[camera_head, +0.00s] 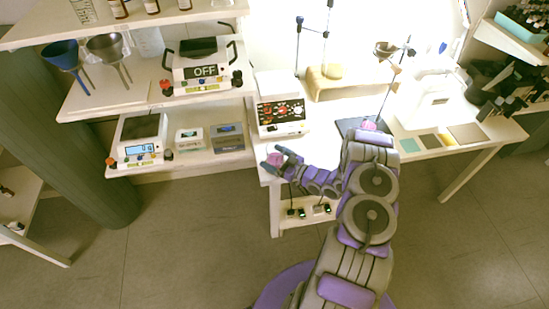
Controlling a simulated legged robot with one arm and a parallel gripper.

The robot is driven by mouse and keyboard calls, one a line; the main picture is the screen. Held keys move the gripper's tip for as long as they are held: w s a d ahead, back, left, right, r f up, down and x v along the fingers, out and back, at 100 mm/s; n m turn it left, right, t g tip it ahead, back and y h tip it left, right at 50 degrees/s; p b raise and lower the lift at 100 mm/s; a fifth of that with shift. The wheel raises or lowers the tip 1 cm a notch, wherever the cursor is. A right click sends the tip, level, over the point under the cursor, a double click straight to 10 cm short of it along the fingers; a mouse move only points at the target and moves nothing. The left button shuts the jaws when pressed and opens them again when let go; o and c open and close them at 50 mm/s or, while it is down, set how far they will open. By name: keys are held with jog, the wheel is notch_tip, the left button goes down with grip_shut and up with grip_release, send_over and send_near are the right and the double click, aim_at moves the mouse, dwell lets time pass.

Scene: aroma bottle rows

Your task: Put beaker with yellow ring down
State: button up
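My gripper (275,160) is at the front left corner of the white table, its fingers pointing left. A small pinkish patch (276,157) shows at the fingertips. I cannot tell what it is or whether the fingers are shut on it. No yellow ring can be made out on any beaker. A clear beaker (84,11) stands on the top left shelf, cut off by the frame edge.
The white table (405,157) carries a white device with red knobs (281,113), a beige block (330,84) and stands. On the left shelves are a device reading OFF (203,72), a scale (140,138) and funnels (63,56). The floor (180,230) in front is clear.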

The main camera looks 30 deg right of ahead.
jog(key=shift+o, duration=0.4)
jog(key=shift+d, duration=0.3)
